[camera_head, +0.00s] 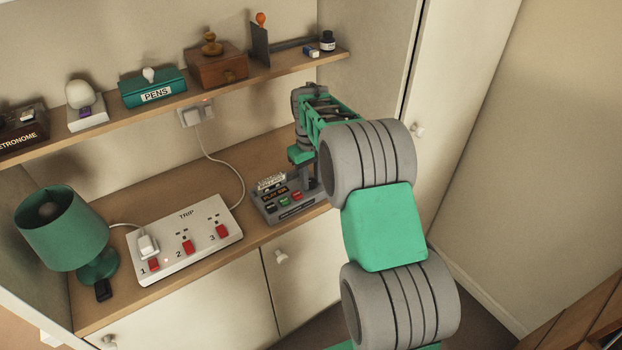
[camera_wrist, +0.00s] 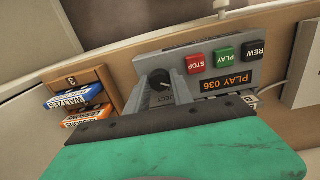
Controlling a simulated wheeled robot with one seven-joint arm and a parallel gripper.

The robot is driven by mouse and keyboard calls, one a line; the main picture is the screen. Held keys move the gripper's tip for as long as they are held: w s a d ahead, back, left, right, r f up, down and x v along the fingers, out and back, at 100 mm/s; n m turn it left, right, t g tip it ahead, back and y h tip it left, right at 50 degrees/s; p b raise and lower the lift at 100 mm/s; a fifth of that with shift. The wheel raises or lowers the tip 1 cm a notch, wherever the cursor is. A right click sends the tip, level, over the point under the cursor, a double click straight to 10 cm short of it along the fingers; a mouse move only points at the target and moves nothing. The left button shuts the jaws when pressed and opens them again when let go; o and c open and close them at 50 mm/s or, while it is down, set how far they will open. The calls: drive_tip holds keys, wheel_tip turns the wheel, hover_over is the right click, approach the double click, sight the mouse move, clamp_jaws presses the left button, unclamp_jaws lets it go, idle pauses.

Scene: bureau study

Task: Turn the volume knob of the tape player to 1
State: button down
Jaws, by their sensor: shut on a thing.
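The tape player (camera_head: 283,201) is a grey box on the desk top, partly hidden behind my arm in the head view. In the wrist view the tape player (camera_wrist: 205,53) shows STOP, PLAY and REW buttons and an orange display reading PLAY 036. Its dark round volume knob (camera_wrist: 159,78) sits between the fingertips of my gripper (camera_wrist: 160,84). My gripper is shut on the knob. The scale around the knob is mostly hidden by the fingers, so I cannot read its setting.
A wooden rack (camera_wrist: 93,82) with cassettes stands beside the player. In the head view a white power strip (camera_head: 187,240) with red switches and a green lamp (camera_head: 59,226) stand to the left. A shelf (camera_head: 180,100) with several objects runs above.

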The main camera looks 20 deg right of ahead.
sight(310, 182)
drive_tip(key=c, duration=1.1)
unclamp_jaws()
wheel_tip(310, 182, up, 8)
drive_tip(key=shift+a+f+b, duration=0.1)
drive_tip(key=shift+a+b, duration=0.05)
drive_tip(key=shift+b, duration=0.5)
drive_tip(key=shift+s, duration=0.1)
